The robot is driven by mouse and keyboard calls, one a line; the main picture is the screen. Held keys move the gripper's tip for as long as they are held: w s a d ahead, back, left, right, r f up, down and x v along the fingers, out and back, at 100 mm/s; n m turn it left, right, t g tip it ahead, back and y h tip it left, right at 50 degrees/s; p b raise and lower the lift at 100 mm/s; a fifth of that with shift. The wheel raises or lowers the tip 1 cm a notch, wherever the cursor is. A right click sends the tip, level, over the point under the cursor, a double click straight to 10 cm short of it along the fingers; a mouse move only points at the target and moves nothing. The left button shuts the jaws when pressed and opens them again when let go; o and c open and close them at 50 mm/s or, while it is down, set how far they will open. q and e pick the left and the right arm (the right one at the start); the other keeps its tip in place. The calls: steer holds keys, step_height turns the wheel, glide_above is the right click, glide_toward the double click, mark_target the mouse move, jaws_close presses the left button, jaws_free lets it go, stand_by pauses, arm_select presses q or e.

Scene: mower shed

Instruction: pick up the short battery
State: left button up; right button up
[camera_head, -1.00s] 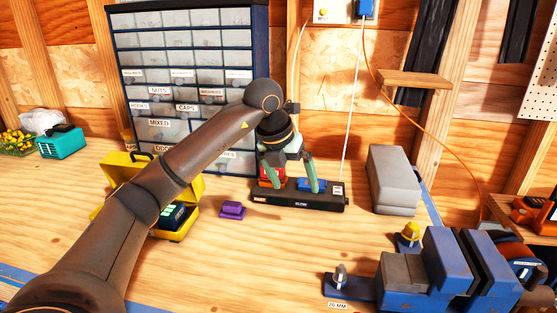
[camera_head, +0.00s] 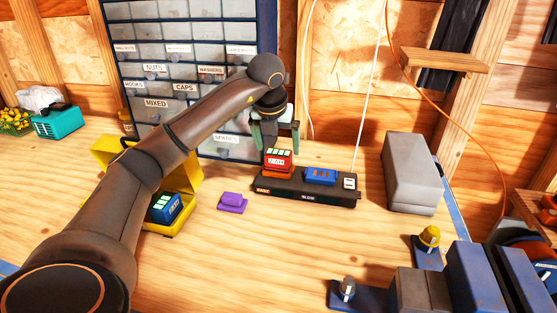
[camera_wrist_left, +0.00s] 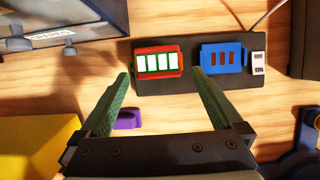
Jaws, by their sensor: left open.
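A red battery (camera_head: 279,161) with lit green bars sits in the left bay of the dark charger (camera_head: 330,196). It also shows in the left wrist view (camera_wrist_left: 158,74), just ahead of the fingertips. A lower blue block (camera_head: 321,176) with dull red bars sits in the right bay (camera_wrist_left: 222,43). Another blue battery (camera_head: 166,207) with lit bars is in the open yellow case. No label tells which is the short battery.
A yellow case (camera_head: 187,170) stands left of the charger. A small purple block (camera_head: 232,201) lies between them. A grey box (camera_head: 412,170) stands right, a blue vise (camera_head: 470,275) front right. The drawer cabinet (camera_head: 215,60) is behind. The front bench middle is clear.

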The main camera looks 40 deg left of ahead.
mark_target(279, 152)
arm_select(q)
steer(key=shift+w+a+p+x, duration=0.1)
steer(key=shift+p+x, duration=0.1)
steer(key=shift+x, duration=1.15)
steer(key=shift+w+a+p+x, duration=0.1)
steer(key=shift+a+p+x, duration=0.1)
steer(key=shift+x, duration=1.15)
steer(key=shift+r, duration=0.15)
steer(key=c, duration=1.3)
steer(key=shift+c, duration=0.3)
steer(key=shift+w+r, duration=0.1)
steer(key=shift+r, duration=0.05)
